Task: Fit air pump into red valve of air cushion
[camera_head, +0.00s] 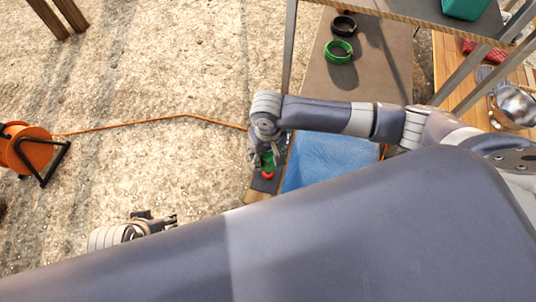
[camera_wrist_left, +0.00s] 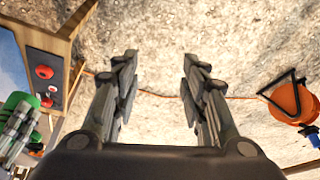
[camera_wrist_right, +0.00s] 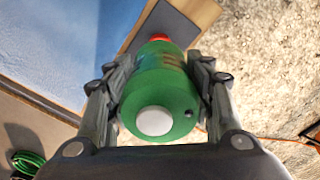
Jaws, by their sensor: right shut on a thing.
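The green air pump (camera_wrist_right: 160,95) is held in my right gripper (camera_wrist_right: 165,75), which is shut around its body. The pump also shows in the head view (camera_head: 267,159), above the dark end panel beside the blue air cushion (camera_head: 330,160). A red part (camera_wrist_right: 159,38) shows just past the pump's far end; I cannot tell whether the two touch. In the left wrist view, a red round valve (camera_wrist_left: 44,72) sits on the dark panel, apart from the pump (camera_wrist_left: 18,101). My left gripper (camera_wrist_left: 158,75) is open and empty over bare ground.
An orange cable reel (camera_head: 25,148) stands at the left, with an orange cable (camera_head: 150,124) running to the panel area. A green ring (camera_head: 339,51) and a black ring (camera_head: 343,26) lie on the grey surface behind. Open gravel lies left of the cushion.

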